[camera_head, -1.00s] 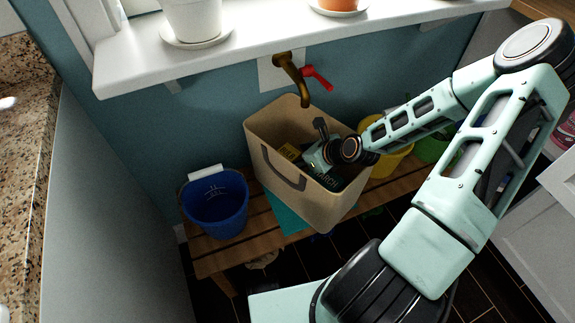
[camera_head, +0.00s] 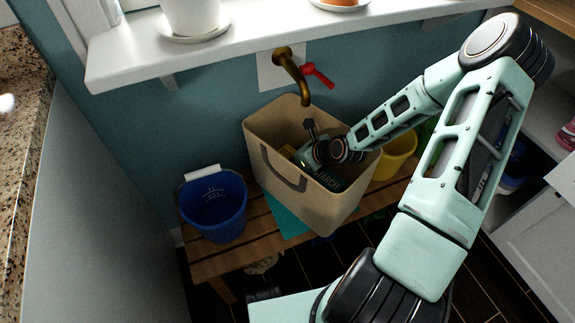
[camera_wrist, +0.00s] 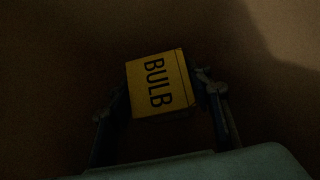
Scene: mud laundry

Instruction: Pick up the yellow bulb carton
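The yellow bulb carton (camera_wrist: 158,84), marked BULB in black, lies deep in the tan bin (camera_head: 308,207), in dim light. In the wrist view my gripper (camera_wrist: 162,88) has one finger on each side of the carton, close to its left and right sides. The fingers look open around it; firm contact is not visible. In the head view my gripper (camera_head: 315,153) reaches down inside the bin, and its fingertips and most of the carton are hidden.
A blue bucket (camera_head: 213,208) stands left and a yellow bucket (camera_head: 396,158) right on the wooden bench (camera_head: 215,263). A brass tap (camera_head: 291,68) juts out above the bin.

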